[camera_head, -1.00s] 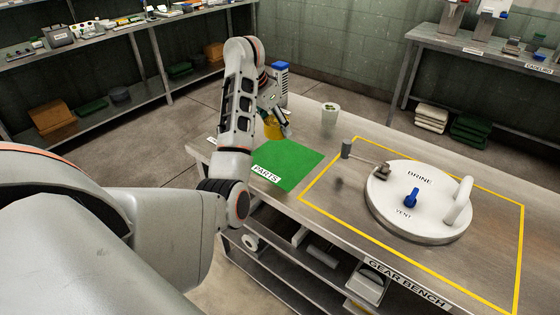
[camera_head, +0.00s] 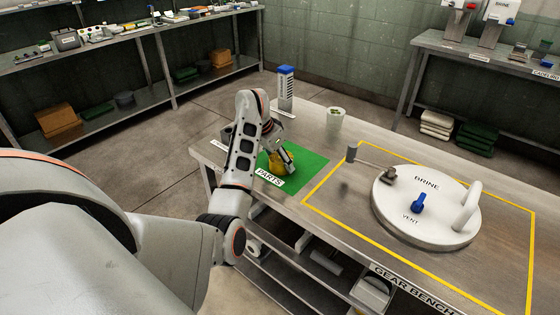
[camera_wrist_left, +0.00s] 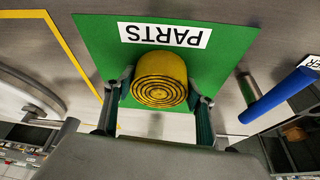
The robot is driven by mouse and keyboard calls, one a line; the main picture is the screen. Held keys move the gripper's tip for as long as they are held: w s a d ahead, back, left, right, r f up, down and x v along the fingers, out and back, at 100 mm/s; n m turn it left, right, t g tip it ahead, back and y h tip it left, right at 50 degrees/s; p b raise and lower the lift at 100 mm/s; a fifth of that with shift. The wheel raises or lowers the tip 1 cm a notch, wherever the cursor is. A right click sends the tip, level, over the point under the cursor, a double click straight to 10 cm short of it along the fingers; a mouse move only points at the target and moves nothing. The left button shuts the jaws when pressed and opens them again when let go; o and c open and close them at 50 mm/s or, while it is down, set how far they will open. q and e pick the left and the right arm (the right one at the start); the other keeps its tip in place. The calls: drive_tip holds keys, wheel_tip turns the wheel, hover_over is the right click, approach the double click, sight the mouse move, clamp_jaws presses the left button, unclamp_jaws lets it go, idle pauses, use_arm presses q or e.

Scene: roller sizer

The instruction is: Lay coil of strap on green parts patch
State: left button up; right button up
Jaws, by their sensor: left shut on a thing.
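The coil of strap (camera_wrist_left: 160,80) is a yellow roll with a dark spiral on its end. In the left wrist view it sits between the two fingers of my left gripper (camera_wrist_left: 160,100), which is shut on it. In the head view the coil (camera_head: 279,163) is partly hidden by my left gripper (camera_head: 286,160) and shows over the green parts patch (camera_head: 309,164). The patch also shows in the left wrist view (camera_wrist_left: 100,40), behind the coil, with its PARTS label. I cannot tell whether the coil touches the patch. My right gripper is not in view.
To the right, inside a yellow outline, lies a round white BRINE lid (camera_head: 440,215) with a blue vent handle.

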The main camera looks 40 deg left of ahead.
use_arm(q)
drive_tip(key=shift+f, duration=0.15)
drive_tip(key=o, duration=1.1)
drive_tip(key=shift+o, duration=0.2)
